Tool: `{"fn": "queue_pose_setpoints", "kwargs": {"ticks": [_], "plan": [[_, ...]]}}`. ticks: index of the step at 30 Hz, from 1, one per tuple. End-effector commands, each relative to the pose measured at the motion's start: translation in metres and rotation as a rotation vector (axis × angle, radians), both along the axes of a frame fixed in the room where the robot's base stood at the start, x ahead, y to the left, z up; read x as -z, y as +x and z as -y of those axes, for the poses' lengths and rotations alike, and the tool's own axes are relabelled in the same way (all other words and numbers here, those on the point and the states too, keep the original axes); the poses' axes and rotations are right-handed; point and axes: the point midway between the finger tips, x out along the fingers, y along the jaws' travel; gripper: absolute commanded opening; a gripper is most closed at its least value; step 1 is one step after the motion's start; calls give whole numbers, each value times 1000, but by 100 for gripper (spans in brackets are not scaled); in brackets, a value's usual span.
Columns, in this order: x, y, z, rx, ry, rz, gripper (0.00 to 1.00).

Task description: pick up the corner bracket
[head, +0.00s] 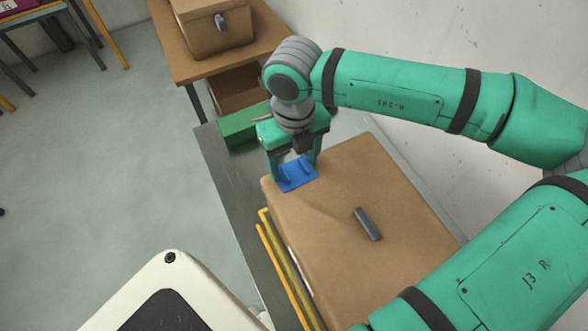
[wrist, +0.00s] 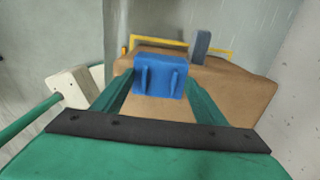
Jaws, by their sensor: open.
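The corner bracket is taken to be the blue angled piece (head: 297,176) with two ribs, lying at the far left corner of a brown box top (head: 345,190). It also shows in the wrist view (wrist: 160,74), in the middle between the fingers. My gripper (head: 294,168) is open and points down at the bracket, with one finger on each side of it. In the head view the fingers partly cover the bracket's back edge. I cannot tell whether either finger touches it.
A dark grey bar (head: 367,223) lies on the same box top, towards the middle. Yellow rails (head: 281,262) run along the box's left side. A green block (head: 240,124) sits behind my gripper on the grey table (head: 222,172). Another brown box (head: 208,35) stands on a wooden table beyond.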

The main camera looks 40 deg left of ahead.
Motion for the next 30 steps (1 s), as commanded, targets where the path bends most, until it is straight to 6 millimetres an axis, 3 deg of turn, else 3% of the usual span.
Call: {"fn": "queue_pose_setpoints", "kwargs": {"ticks": [2, 6, 8, 20, 27, 30], "plan": [[0, 0, 0, -1, 0, 0, 66], [0, -1, -1, -2, 0, 0, 32], [0, -1, -1, -3, 0, 0, 21], [-5, -2, -3, -9, 0, 1, 20], [-30, 0, -1, -3, -2, 4, 20], [-44, -9, -5, -3, -1, 3, 20]]}}
